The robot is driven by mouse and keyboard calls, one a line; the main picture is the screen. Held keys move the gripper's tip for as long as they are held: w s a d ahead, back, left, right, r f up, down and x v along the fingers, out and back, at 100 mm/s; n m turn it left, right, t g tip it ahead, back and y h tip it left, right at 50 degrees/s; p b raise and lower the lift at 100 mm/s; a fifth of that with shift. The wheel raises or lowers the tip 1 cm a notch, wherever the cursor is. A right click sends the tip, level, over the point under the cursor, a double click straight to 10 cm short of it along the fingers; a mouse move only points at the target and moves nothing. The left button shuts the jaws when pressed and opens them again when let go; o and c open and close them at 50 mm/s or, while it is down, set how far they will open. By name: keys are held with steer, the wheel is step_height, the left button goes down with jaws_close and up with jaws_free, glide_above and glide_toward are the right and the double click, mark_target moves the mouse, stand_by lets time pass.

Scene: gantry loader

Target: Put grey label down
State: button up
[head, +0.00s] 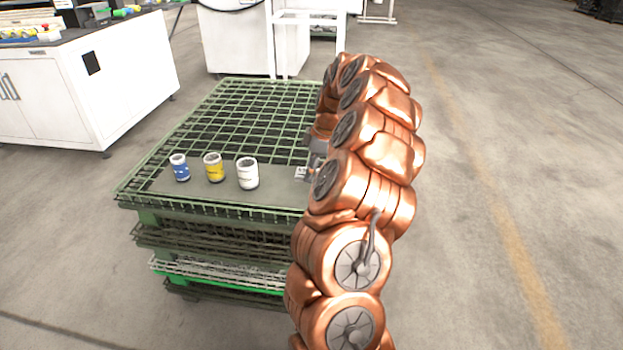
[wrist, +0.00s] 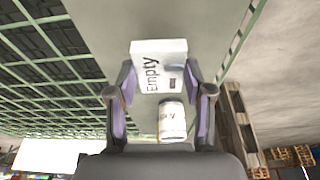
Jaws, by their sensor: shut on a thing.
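The grey label is a pale grey-white block with the word "Empty" on its face (wrist: 150,78). In the wrist view it sits between the fingertips of my gripper (wrist: 160,88), which are shut on its sides. In the head view a small pale part of the label (head: 300,172) shows beside my gripper (head: 313,168), at the right of the grey plate (head: 215,195). My arm hides most of the gripper there. I cannot tell whether the label touches the plate.
A blue can (head: 180,168), a yellow can (head: 213,168) and a white can (head: 248,174) stand on the plate on the green mesh rack (head: 250,110). The wrist view shows a pale can (wrist: 172,120) between my fingers. A white cabinet (head: 110,95) stands at left.

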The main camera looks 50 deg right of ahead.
steer(key=shift+f, duration=1.7)
steer(key=shift+f, duration=0.1)
steer(key=shift+f+b, duration=0.1)
steer(key=shift+b, duration=0.25)
steer(key=o, duration=1)
steer(key=shift+o, duration=0.2)
steer(key=p+v, duration=0.1)
steer(key=v, duration=1.1)
steer(key=shift+r, duration=0.25)
